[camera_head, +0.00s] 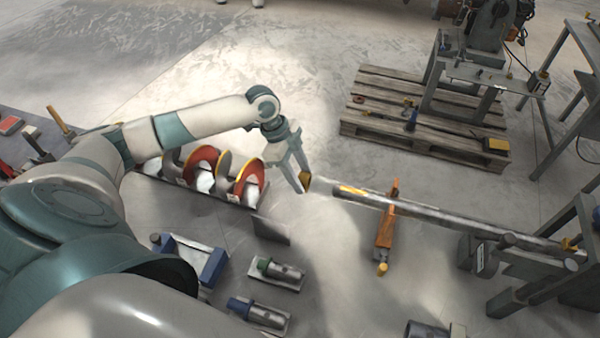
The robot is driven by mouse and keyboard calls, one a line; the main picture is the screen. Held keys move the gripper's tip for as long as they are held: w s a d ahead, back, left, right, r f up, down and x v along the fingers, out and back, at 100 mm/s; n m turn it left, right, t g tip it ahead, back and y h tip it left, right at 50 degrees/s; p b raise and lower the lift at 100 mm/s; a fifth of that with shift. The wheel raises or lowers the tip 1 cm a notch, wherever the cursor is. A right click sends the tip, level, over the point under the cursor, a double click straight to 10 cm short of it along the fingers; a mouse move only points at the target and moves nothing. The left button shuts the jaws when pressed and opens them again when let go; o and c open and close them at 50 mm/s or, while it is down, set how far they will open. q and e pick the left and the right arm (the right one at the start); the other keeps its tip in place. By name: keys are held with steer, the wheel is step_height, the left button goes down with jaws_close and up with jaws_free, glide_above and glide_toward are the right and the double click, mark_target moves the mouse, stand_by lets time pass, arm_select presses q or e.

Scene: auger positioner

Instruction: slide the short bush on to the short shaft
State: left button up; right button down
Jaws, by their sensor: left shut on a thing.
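My left gripper (302,187) reaches in from the left and is shut on a small brass-brown bush (306,178), partly hidden by the fingers. A long grey shaft (450,217) lies roughly level across the right half of the view, with a yellow mark near its left end. The bush is just left of that end, with a small gap between them. I cannot tell exactly how well the bush lines up with the shaft. My right gripper is not in view.
An orange stand (386,230) crosses the shaft near its left end. A grey bench (540,275) stands at its right end. Small fixtures (277,272) sit below the gripper. A wooden pallet (375,130) lies behind the shaft.

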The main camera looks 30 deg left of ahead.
mark_target(350, 189)
arm_select(q)
steer(key=d, duration=0.1)
steer(key=w+d+p, duration=0.1)
steer(key=d, duration=0.3)
steer(key=shift+w+d+p, duration=0.15)
steer(key=shift+w+p, duration=0.1)
steer(key=shift+p, duration=0.1)
stand_by(0.5)
steer(key=shift+p, duration=0.9)
stand_by(1.5)
steer(key=shift+w+d+p, duration=0.3)
steer(key=shift+d+p, duration=0.05)
steer(key=shift+d, duration=0.95)
steer(key=shift+w+d+p, duration=0.35)
steer(key=shift+d, duration=0.9)
steer(key=shift+w+d+p, duration=0.3)
steer(key=shift+d+p, duration=0.05)
steer(key=shift+d, duration=0.95)
stand_by(0.4)
